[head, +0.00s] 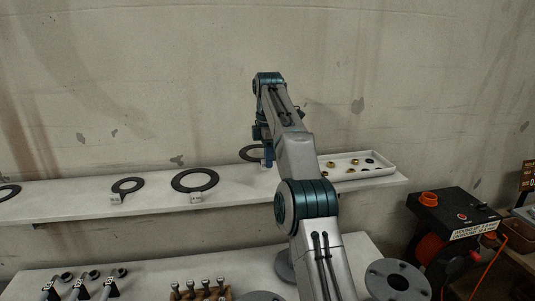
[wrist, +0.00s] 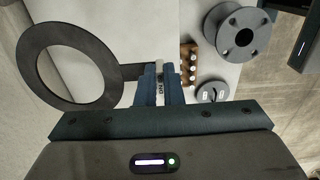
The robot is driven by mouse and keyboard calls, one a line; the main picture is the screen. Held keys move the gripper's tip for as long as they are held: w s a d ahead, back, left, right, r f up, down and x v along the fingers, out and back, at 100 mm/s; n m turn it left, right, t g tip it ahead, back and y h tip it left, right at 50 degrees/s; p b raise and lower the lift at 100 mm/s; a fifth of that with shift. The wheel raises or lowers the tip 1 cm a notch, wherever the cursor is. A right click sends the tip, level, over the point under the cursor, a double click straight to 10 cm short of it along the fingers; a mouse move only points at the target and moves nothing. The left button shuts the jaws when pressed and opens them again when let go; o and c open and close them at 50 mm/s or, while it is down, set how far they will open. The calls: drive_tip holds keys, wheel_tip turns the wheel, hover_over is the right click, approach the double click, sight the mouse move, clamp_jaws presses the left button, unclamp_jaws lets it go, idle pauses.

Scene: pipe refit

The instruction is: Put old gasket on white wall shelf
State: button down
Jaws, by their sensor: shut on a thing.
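A flat dark ring gasket with a tab (wrist: 112,75) is held by its tab in my gripper (wrist: 160,84), which is shut on it; the ring sticks out to the left in the wrist view. In the head view the gasket (head: 243,153) shows beside my gripper (head: 267,154), at the back part of the white wall shelf (head: 75,201). I cannot tell whether it touches the shelf. My arm hides part of the shelf and some of the gasket.
Other dark gaskets (head: 195,180) (head: 128,186) lie on the shelf to the left, with small tags. A white tray (head: 382,172) with small brass parts is at its right end. Below are a lower bench (head: 150,272), bolts in a wooden block (head: 200,290) and a grey flange (head: 397,281).

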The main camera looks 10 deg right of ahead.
drive_tip(key=shift+s+f, duration=0.2)
drive_tip(key=shift+f, duration=2.1)
drive_tip(key=shift+d+f+b, duration=0.1)
drive_tip(key=shift+f+b, duration=0.2)
drive_tip(key=shift+f, duration=1.1)
drive_tip(key=c, duration=1)
unclamp_jaws()
